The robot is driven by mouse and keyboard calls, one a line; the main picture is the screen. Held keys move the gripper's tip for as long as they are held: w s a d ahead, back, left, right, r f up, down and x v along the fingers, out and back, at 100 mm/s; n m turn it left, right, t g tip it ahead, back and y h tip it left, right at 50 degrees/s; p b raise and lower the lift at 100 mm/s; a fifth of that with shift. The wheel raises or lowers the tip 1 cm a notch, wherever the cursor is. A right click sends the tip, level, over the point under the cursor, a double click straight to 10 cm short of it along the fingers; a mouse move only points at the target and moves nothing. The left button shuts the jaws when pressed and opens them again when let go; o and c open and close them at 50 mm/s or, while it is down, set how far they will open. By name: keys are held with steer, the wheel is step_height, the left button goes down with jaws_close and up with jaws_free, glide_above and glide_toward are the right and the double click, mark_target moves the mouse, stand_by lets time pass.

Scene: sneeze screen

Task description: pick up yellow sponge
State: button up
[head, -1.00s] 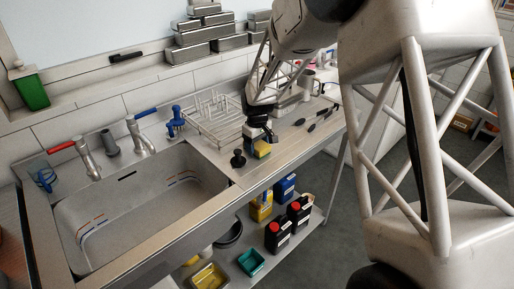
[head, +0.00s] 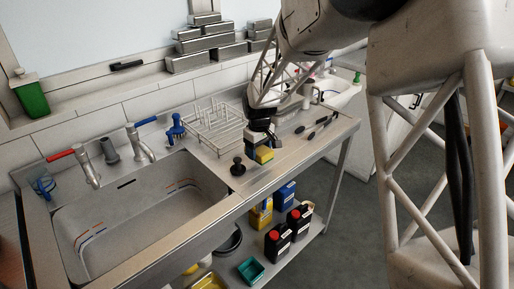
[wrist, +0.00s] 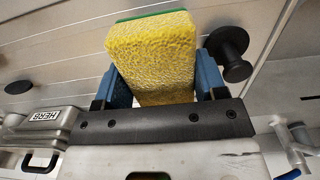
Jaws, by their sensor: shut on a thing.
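The yellow sponge (head: 264,155) has a green layer on one side, seen in the wrist view (wrist: 152,58). My gripper (wrist: 160,85) is shut on it, with a blue finger on each side of the sponge. In the head view, my gripper (head: 262,146) points down over the steel counter right of the sink. The sponge is at its lower end. Whether the sponge touches the counter is hard to tell in the head view.
A black plunger-like object (head: 238,167) stands just left of the sponge. A wire dish rack (head: 215,128) is behind, and dark utensils (head: 318,127) lie to the right. The sink (head: 140,215) is on the left. Bottles (head: 277,243) stand on the shelf below.

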steer(key=s+d+r, duration=0.1)
steer(key=s+d, duration=0.2)
steer(key=s, duration=0.9)
steer(key=shift+d, duration=0.2)
steer(key=shift+r, duration=0.1)
